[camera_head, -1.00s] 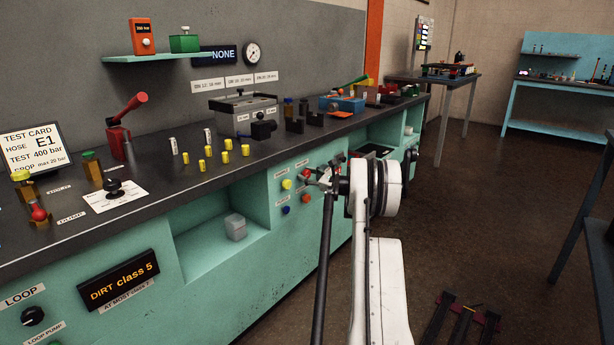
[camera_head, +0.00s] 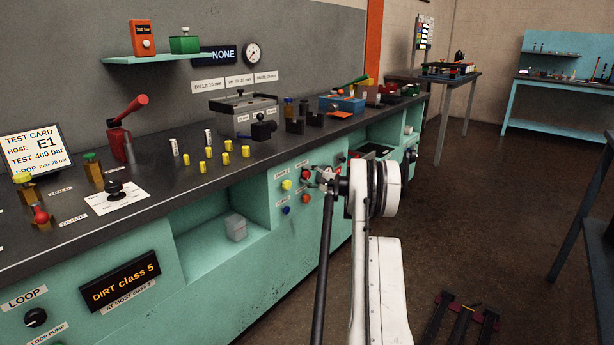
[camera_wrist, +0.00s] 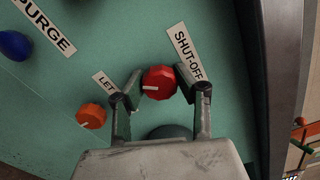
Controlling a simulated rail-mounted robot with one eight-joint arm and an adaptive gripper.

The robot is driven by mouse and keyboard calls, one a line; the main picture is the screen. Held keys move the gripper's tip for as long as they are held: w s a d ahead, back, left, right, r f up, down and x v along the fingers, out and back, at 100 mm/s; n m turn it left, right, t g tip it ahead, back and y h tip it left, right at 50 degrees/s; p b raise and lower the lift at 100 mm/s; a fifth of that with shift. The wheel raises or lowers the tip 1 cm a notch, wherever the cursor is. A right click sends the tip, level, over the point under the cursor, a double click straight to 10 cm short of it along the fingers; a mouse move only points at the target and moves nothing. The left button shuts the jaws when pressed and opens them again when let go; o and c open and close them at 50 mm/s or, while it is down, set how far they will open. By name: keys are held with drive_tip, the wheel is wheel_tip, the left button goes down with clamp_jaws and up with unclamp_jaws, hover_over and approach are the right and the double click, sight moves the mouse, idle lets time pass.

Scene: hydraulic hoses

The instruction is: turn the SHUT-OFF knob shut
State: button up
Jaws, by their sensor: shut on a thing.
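The red SHUT-OFF knob (camera_wrist: 160,83) sits on the teal bench front, beside its white SHUT-OFF label (camera_wrist: 188,53), in the wrist view. It carries a white pointer line that points left in that view. My gripper (camera_wrist: 161,90) is shut on this knob, with one finger on each side of it. In the head view my gripper (camera_head: 326,177) is at the bench front panel, and the knob there is largely hidden by it.
An orange knob (camera_wrist: 91,116) and a blue knob (camera_wrist: 14,45) by the PURGE label (camera_wrist: 48,27) are close by on the panel. A yellow knob (camera_head: 286,185) shows in the head view. The floor right of my arm is mostly open.

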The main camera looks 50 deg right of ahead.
drive_tip(key=n, duration=0.7)
idle(0.6)
drive_tip(key=o, duration=1.2)
drive_tip(key=shift+s, duration=0.1)
drive_tip(key=s, duration=1.2)
drive_tip(key=shift+a, duration=0.3)
drive_tip(key=shift+w, duration=0.1)
